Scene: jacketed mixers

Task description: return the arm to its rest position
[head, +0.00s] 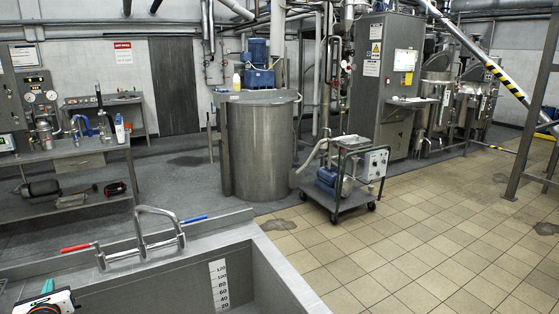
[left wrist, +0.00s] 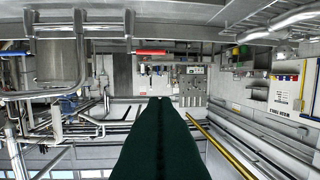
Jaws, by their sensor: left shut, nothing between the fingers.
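My left gripper (head: 48,286) shows at the lower left corner of the head view, a teal finger tip above a white, black and red wrist part. It is beside the grey sink basin (head: 165,262). In the left wrist view the dark green fingers (left wrist: 163,100) lie together in the middle with no gap showing, and nothing is held. Most of my left arm is out of the head view. My right gripper is in neither view.
The sink has a bent steel tap (head: 142,235) with red and blue handles near my left gripper. A steel tank (head: 260,150) and a wheeled cart (head: 345,185) stand beyond it. A bench (head: 65,155) is at the left. Tiled floor (head: 430,250) at the right is clear.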

